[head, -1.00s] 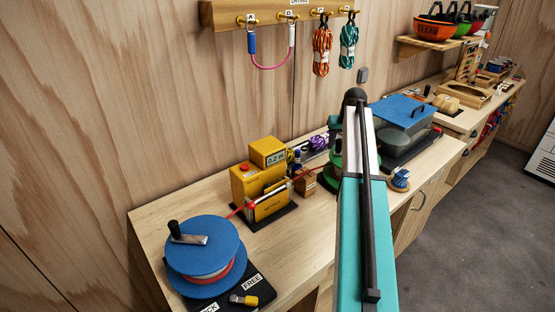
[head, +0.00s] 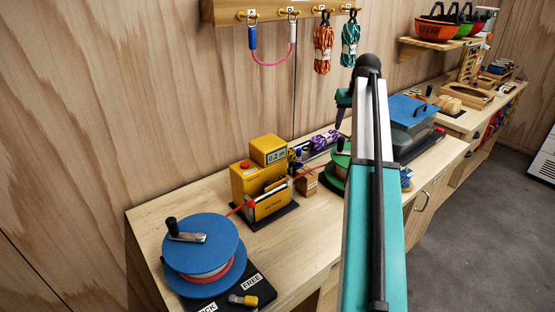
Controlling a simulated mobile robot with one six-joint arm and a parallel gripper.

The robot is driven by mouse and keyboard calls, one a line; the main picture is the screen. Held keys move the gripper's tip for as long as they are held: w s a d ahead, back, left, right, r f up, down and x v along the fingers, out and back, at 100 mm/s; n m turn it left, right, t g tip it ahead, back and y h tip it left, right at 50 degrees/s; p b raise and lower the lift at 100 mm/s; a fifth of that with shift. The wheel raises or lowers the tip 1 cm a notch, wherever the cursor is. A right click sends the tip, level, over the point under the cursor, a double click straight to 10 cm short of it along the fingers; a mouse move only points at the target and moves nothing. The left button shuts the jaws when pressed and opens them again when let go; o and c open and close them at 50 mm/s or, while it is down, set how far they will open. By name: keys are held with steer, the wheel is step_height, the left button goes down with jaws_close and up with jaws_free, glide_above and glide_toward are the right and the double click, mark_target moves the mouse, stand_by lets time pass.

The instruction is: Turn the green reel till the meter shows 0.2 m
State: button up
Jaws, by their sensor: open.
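The green reel (head: 335,180) stands on the bench behind the yellow meter, and my arm hides much of its right side. The yellow meter (head: 270,150) has a small display that reads 0.2 m. A red rope runs from the blue reel (head: 205,247) through the meter toward the green reel. My gripper (head: 339,124) shows only in part, left of my arm and just above the green reel. It is open. Its fingertips are small and partly hidden, so I cannot tell whether they touch the reel or its crank.
The blue reel has a black-knobbed crank and a base marked FREE, with a yellow lever (head: 243,299). A blue-lidded box (head: 412,108) stands right of my arm. Coiled ropes (head: 323,48) hang from the wall rack. Bare bench (head: 160,213) shows at the left.

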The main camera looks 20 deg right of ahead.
steer(key=shift+v, duration=0.95)
steer(key=shift+r, duration=0.1)
